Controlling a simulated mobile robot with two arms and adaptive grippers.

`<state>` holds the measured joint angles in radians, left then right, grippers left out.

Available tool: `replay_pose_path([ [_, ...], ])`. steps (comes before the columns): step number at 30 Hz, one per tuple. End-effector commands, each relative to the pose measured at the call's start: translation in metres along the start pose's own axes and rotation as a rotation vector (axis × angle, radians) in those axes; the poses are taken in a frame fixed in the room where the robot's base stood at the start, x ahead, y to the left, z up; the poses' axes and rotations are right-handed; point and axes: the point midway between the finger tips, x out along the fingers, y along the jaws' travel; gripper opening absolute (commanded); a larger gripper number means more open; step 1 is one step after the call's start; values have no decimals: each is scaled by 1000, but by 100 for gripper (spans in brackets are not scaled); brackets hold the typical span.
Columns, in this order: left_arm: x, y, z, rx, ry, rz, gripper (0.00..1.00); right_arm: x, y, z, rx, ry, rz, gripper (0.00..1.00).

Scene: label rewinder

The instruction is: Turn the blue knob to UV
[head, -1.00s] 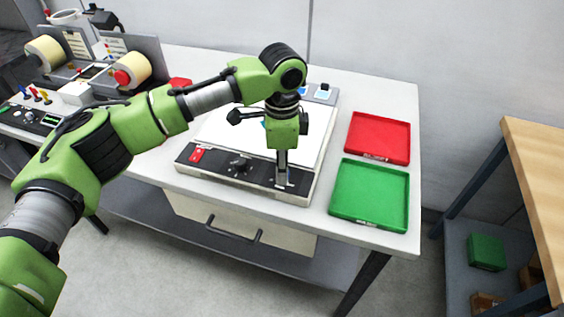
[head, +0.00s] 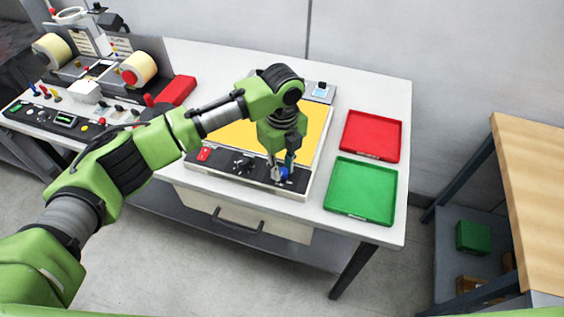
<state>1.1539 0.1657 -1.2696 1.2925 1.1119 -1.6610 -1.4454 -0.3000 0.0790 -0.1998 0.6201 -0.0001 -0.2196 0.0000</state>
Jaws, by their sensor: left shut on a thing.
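The blue knob (head: 284,173) is on the right part of the black front panel of the light box (head: 322,150). My left gripper (head: 280,172) points down at the panel and is shut on the blue knob, which shows partly between and beside the fingers. The light box's top surface glows yellow-orange. The markings around the knob are too small and too covered to read. My right gripper is not in view.
A black knob (head: 243,164) and a red switch (head: 204,154) sit left on the same panel. A red tray (head: 371,136) and a green tray (head: 361,190) lie to the right. The label rewinder (head: 95,80) stands at the back left.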

Motion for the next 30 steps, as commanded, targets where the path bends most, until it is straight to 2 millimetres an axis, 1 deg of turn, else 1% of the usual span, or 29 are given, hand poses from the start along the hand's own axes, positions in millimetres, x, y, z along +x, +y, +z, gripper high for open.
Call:
replay_pose_path([
  [3,-1,0,-1,110,2,0,0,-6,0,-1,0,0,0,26],
  [12,0,-1,-1,395,2,-1,0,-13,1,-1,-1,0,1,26],
  [24,0,-2,-1,760,1,-1,0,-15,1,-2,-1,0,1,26],
  [30,0,-2,-2,899,1,0,0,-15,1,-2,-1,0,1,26],
])
